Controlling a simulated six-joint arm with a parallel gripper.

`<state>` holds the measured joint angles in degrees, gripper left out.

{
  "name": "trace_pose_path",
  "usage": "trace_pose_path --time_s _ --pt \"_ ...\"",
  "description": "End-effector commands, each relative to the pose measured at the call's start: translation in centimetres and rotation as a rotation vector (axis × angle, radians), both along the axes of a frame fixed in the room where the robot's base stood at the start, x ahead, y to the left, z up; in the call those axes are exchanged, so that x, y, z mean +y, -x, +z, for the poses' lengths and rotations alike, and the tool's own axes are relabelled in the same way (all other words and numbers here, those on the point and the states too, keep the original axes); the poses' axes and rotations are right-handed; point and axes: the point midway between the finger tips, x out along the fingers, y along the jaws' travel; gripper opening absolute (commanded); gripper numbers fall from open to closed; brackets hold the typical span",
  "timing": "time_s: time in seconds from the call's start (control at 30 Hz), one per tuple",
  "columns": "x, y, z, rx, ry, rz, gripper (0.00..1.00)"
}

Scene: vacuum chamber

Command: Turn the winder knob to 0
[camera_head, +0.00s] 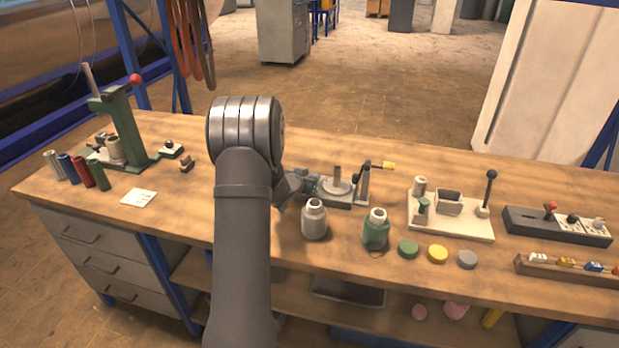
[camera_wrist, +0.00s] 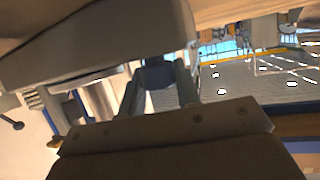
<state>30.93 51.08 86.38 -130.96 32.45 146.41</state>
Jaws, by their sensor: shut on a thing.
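The winder (camera_head: 346,203) stands mid-table, with an upright post and a crank with a yellow handle (camera_head: 389,166). My gripper (camera_head: 304,186) is low at its left side, partly hidden behind my arm. In the wrist view, my gripper (camera_wrist: 159,82) has both fingers closed on a small dark blue-grey part (camera_wrist: 157,74), which looks like the winder knob. In the head view the knob is hidden by the gripper. The scale, its 0 mark and the knob's pointer cannot be made out.
A white jar (camera_head: 314,220) and a green jar (camera_head: 376,230) stand close in front of the winder. Right are a cream fixture (camera_head: 455,226) with a lever and a dark switch box (camera_head: 555,227). A green press (camera_head: 124,128) stands left.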

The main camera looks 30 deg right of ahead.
Motion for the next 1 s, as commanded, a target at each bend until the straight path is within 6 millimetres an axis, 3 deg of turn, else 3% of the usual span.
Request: trace_pose_path --time_s 0.4,0.93,0.97,1.0 --pt "-0.01 0.03 -0.01 0.000 0.000 0.105 0.07" --pt "-0.01 -0.04 0.05 -0.001 0.001 0.118 0.07" --pt "-0.01 -0.04 0.05 -0.001 0.001 0.118 0.36" --pt "-0.01 -0.04 0.05 -0.001 0.001 0.118 0.44"
